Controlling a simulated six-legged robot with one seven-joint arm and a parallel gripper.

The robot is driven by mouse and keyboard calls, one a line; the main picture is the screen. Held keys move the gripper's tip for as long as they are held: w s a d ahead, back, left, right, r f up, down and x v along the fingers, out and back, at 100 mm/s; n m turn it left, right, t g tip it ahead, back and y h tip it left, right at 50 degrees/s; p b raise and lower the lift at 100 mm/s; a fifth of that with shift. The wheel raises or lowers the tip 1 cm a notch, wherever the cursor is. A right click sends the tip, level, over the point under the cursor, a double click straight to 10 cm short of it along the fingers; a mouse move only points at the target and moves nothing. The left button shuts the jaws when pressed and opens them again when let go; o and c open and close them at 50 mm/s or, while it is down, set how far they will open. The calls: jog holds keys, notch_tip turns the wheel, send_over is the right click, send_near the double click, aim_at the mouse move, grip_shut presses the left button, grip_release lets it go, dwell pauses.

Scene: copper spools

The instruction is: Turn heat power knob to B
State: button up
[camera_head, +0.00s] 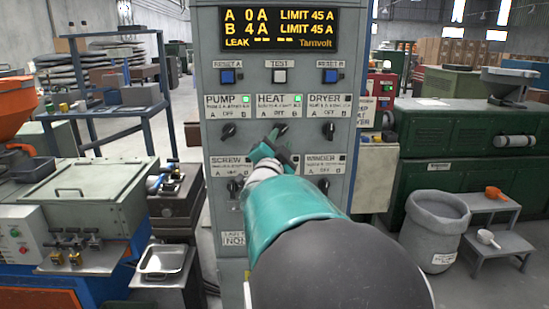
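The grey control panel (216,50) stands upright in front of me. The HEAT label (270,99) is in the middle of its upper knob row, with A, OFF and B marked below it. The black HEAT knob (281,127) shows just above my gripper; its lower part is partly covered, and I cannot read its setting surely. The lamp beside HEAT (298,98) glows green. My teal gripper (272,141) is right at the knob, seen from behind. Whether its fingers touch or grip the knob is too small to tell.
The PUMP knob (228,130) is left of HEAT, the DRYER knob (328,130) right. SCREW (234,187) and WINDER (323,185) knobs sit below. The display (280,29) reads A 0 A, B 4 A. Machines stand on both sides.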

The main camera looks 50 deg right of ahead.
jog(key=v, duration=0.7)
jog(key=shift+s, duration=0.1)
dwell(0.4)
